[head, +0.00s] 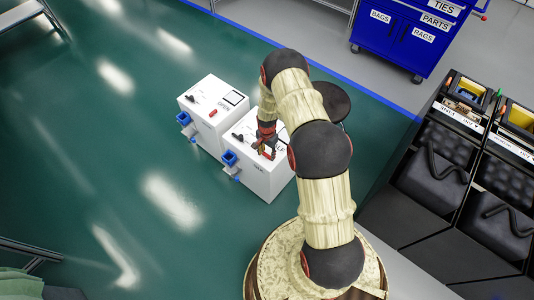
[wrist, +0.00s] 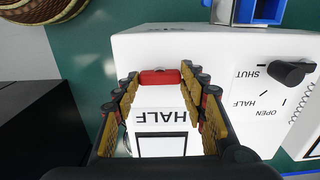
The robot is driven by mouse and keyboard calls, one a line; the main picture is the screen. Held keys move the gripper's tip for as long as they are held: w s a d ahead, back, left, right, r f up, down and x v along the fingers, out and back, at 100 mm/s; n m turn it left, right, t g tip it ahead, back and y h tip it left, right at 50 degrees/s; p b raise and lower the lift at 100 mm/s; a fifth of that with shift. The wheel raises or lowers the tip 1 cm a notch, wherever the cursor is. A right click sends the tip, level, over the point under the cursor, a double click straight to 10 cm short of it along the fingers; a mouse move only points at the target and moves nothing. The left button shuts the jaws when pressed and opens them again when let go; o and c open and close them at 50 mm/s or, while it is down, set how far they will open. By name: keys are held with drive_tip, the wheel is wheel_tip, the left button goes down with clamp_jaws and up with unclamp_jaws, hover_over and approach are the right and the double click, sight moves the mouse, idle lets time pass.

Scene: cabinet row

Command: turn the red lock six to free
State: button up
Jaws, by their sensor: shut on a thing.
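The red lock (wrist: 160,77) is a short red bar on the top of the right white cabinet (wrist: 220,45), seen in the wrist view beyond a "HALF" sign. My gripper (wrist: 160,80) has its yellow-padded fingers at both ends of the red bar and is shut on it. In the head view my gripper (head: 267,147) is down at the top of the right white cabinet (head: 270,180). There it largely hides the lock. No number on the lock can be read.
A black knob (wrist: 292,73) sits beside SHUT, HALF and OPEN marks, nearest SHUT. A second white cabinet (head: 213,112) with a red bar stands at left. Blue brackets (head: 229,157) stick out in front. A blue cart (head: 410,40) and black bins (head: 440,170) stand at right.

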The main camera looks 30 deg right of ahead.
sight(267, 155)
idle(0.4)
drive_tip(key=o, duration=1.1)
drive_tip(key=shift+o, duration=0.4)
drive_tip(key=shift+r, duration=0.1)
wheel_tip(267, 155, up, 12)
